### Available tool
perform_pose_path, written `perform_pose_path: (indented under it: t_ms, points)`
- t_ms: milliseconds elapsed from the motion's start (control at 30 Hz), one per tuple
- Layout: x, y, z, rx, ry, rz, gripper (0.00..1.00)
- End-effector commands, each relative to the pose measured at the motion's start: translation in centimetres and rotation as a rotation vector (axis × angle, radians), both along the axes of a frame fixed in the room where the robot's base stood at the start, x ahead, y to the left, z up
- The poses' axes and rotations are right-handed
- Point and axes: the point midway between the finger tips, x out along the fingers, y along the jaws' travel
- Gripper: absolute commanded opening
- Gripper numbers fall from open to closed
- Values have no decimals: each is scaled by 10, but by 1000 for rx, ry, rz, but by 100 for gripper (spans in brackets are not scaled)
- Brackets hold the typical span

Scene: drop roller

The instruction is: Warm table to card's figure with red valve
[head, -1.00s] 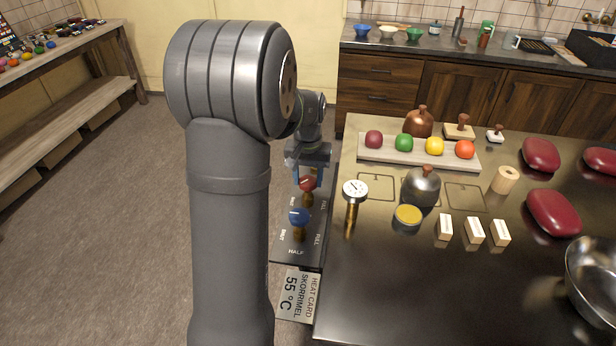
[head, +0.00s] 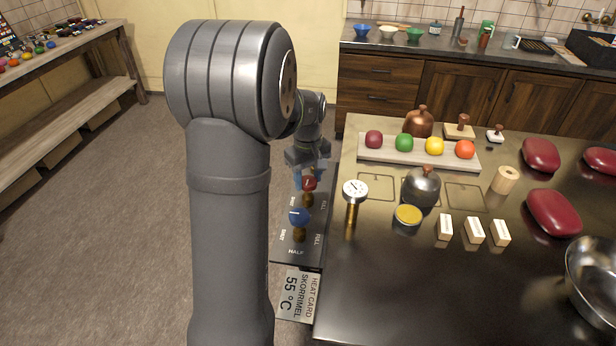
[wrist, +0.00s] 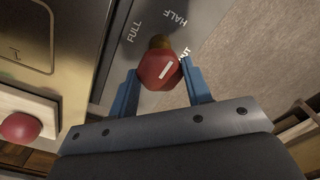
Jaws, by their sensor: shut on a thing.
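The red valve (head: 309,183) is a red knob on a brass stem on the dark valve panel (head: 296,254) at the table's left side. My gripper (wrist: 158,80) is shut on the red valve, with a blue finger on each side of the knob. In the wrist view the knob's white mark (wrist: 166,70) points up toward the partly covered SHUT label. The heat card (head: 297,295) reads 55 °C and SKORRIMEL. The dial thermometer (head: 355,190) stands on a brass stem at the table's left edge; its reading is too small to tell.
A blue valve (head: 299,216) stands on the same panel, nearer than the red one. The metal table (head: 400,290) holds a fruit-coloured row of balls on a board (head: 420,156), a metal dome (head: 421,186), a yellow-topped tin (head: 408,215) and several small blocks.

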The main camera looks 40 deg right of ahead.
Motion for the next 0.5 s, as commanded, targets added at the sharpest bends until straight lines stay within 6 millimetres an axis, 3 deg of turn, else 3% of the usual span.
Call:
perform_pose_path:
  t_ms: [500]
  points:
    - [0, 0, 0, 0, 0, 31, 22]
